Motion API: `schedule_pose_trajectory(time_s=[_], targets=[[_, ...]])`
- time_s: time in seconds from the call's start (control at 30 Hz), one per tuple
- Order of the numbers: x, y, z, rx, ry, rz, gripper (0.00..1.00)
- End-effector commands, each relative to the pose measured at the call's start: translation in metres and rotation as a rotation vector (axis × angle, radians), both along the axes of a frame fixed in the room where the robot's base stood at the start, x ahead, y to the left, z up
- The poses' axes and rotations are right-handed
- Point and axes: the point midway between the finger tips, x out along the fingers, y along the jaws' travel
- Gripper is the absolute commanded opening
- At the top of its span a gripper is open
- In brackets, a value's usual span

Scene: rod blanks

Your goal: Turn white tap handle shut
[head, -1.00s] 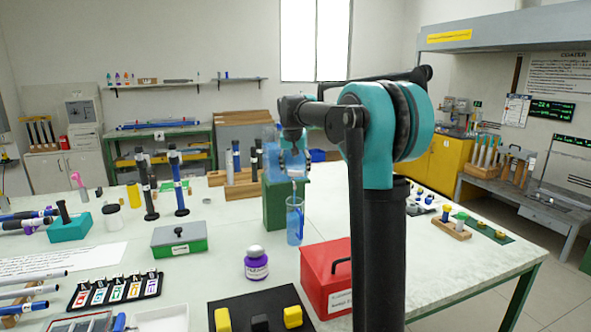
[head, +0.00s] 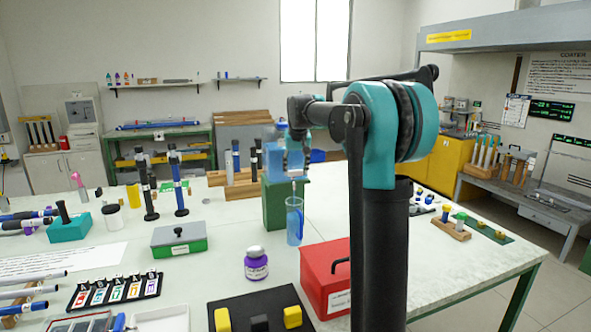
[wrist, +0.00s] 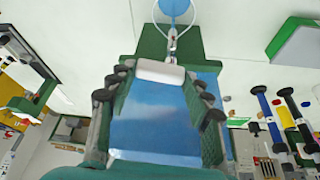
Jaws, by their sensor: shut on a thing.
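The white tap handle (wrist: 160,71) is a short white bar, lying crosswise in the wrist view between the tips of my gripper (wrist: 160,76). My gripper is shut on it, one dark padded finger on each side. A metal spout (wrist: 172,45) shows just beyond the handle. Behind it is the blue tank (wrist: 155,125), which stands on a green block (head: 275,208) in the head view. A blue jug (head: 294,225) stands in front of the block. In the head view my arm and gripper partly cover the tank, and the handle cannot be made out there.
A red box (head: 325,275) and a purple jar (head: 256,264) stand nearer on the white table. A wooden rack (head: 240,190) with upright rods is left of the block. A green-and-grey box (head: 179,241) sits further left.

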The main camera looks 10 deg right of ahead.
Motion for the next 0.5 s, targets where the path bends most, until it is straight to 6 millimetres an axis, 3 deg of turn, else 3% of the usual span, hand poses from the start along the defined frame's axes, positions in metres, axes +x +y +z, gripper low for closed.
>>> schedule_pose_trajectory(time_s=[0.5], targets=[[0.0029, -0.0011, 0.0, 0.0, -0.001, 0.204, 0.21]])
